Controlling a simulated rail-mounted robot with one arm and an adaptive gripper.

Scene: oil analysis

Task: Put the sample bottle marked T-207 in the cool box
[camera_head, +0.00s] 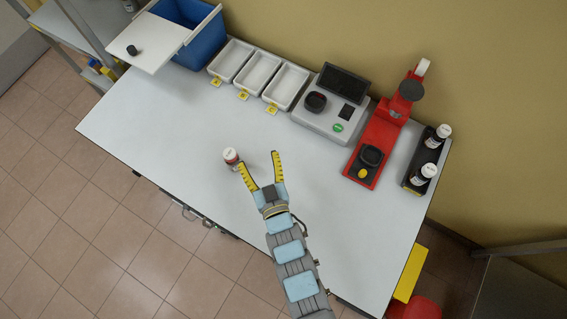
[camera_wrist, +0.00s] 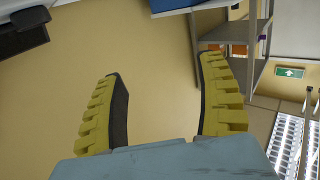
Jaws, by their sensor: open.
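A small white bottle with a dark red band (camera_head: 231,157) stands on the table; I cannot read its marking. My gripper (camera_head: 257,160) is open and empty, its left fingertip right beside this bottle; I cannot tell whether they touch. In the wrist view the spread yellow fingers (camera_wrist: 160,75) have nothing between them. Two more white bottles, one (camera_head: 441,132) behind the other (camera_head: 425,173), stand in a black rack (camera_head: 412,182) at the right; their labels are unreadable. The blue cool box (camera_head: 207,42) stands at the back left, its top partly uncovered, with a white lid (camera_head: 150,42) at its left side.
Three white trays (camera_head: 259,74) with yellow tags line the back edge. A grey instrument (camera_head: 320,120) and a red device (camera_head: 378,140) stand right of them. A metal shelf (camera_head: 85,25) is beyond the left corner. The table's middle and left (camera_head: 150,115) are clear.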

